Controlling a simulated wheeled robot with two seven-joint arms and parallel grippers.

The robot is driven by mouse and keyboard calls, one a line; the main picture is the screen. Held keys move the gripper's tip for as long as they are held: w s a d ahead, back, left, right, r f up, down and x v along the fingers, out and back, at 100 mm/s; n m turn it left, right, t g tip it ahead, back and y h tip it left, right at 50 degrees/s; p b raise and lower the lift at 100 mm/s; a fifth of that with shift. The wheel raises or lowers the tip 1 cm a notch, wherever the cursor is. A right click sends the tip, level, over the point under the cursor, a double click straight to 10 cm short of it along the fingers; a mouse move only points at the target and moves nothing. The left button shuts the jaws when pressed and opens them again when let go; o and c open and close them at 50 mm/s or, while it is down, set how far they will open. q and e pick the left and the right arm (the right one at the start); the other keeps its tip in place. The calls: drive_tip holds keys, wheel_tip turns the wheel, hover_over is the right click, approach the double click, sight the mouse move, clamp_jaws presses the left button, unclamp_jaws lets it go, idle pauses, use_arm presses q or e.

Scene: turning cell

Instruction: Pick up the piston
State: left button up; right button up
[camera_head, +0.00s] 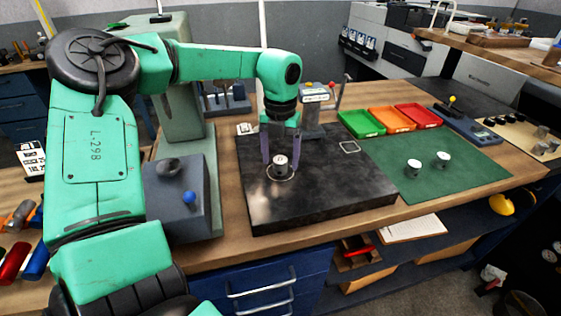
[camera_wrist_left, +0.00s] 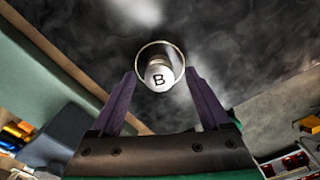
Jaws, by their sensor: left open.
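A small silver piston (camera_head: 280,161) with a dark band stands upright on the black surface plate (camera_head: 330,190), inside a thin white ring drawn on the plate. In the left wrist view the piston (camera_wrist_left: 158,76) shows its pale top with a letter B. My left gripper (camera_head: 280,155) points down at it, open, with one purple finger on each side. In the left wrist view the piston lies centred between the fingertips of my left gripper (camera_wrist_left: 160,75), apart from both fingers. I cannot tell the exact height of the tips. My right gripper is not in view.
Two similar pistons, one left (camera_head: 413,167) and one right (camera_head: 442,159), stand on the green mat (camera_head: 470,180). Green (camera_head: 361,123), orange (camera_head: 390,119) and red (camera_head: 417,116) trays sit behind. A grey-green machine (camera_head: 183,205) with a blue knob stands left of the plate.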

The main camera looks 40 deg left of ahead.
use_arm(q)
drive_tip(key=shift+a+f, duration=0.1)
drive_tip(key=shift+f, duration=0.75)
clamp_jaws()
